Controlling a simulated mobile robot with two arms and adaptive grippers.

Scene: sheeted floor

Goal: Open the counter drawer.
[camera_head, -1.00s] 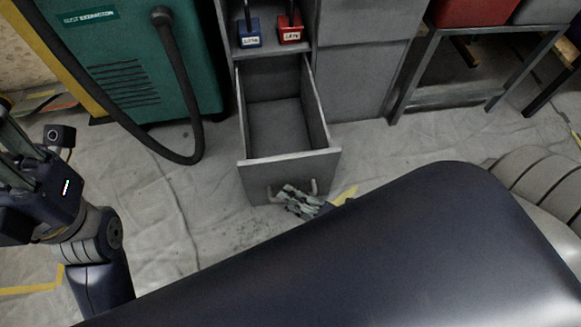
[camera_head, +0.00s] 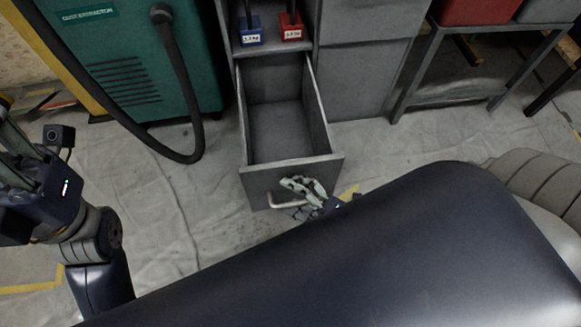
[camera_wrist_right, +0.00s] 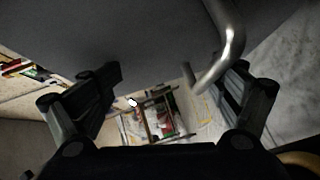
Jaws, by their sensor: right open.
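The grey counter drawer (camera_head: 258,180) is pulled well out of the counter, and its inside is empty. Its light bar handle (camera_head: 284,205) is on the front panel; my right gripper covers the handle's right end in the head view. My right gripper (camera_head: 291,194) is open at the front panel. In the right wrist view, the handle (camera_wrist_right: 232,35) curves down by the right finger and its end reaches between the spread fingers (camera_wrist_right: 170,85); contact is unclear. My left arm is at the left edge, its gripper (camera_head: 15,150) only partly shown and its jaws unclear.
A blue weight (camera_head: 249,37) and a red weight (camera_head: 291,33) stand on the shelf above the drawer. A green extractor with a hose (camera_head: 187,100) stands left. A metal-framed bench (camera_head: 455,95) stands right. The sheeted floor around the drawer is mostly clear.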

